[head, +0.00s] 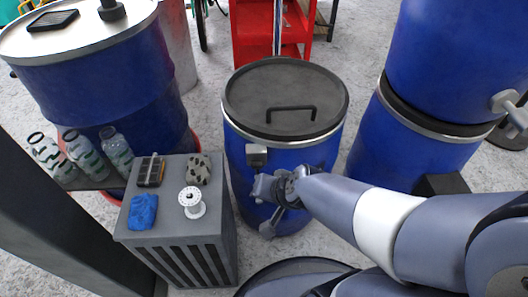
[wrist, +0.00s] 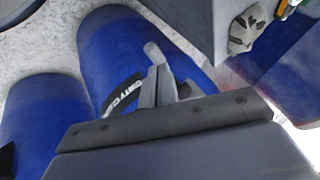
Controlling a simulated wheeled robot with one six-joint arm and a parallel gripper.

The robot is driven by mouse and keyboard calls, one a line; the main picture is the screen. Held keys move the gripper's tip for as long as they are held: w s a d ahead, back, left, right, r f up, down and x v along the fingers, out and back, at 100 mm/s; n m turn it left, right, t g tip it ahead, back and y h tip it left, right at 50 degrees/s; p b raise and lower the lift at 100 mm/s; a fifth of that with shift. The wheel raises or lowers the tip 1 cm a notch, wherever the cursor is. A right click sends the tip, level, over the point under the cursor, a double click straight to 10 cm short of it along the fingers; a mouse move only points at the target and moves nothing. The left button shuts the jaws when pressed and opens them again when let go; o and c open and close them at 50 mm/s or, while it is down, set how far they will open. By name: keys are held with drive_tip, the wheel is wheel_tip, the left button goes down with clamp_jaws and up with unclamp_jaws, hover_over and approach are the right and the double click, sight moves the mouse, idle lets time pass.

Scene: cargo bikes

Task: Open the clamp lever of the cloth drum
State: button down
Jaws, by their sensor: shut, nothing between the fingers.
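The cloth drum (head: 240,150) is blue, with a dark grey lid (head: 285,85), a black lid handle and a pale rim band; it stands upright in the middle of the head view. A grey clamp block (head: 256,155) sits on the front of its band. My gripper (head: 264,188) is shut and empty at the drum's front, just below the block. The wrist view shows my shut fingers (wrist: 160,85) in front of a blue drum with a partly hidden white-lettered label (wrist: 122,97). A pale rounded end, probably the clamp lever (wrist: 153,50), shows beyond the fingertips; contact is unclear.
A grey cabinet (head: 190,250) stands left of the drum, carrying a blue cloth (head: 143,211), a white spool (head: 191,202) and a patterned rag (head: 198,169). Stacked blue drums (head: 410,135) stand at right, another drum (head: 100,100) at left. A red rack (head: 255,35) is behind.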

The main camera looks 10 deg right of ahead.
wheel_tip(320, 180, down, 3)
drive_tip(key=shift+s+r+b, duration=0.1)
drive_tip(key=shift+s+b, duration=0.05)
drive_tip(key=shift+b, duration=1.1)
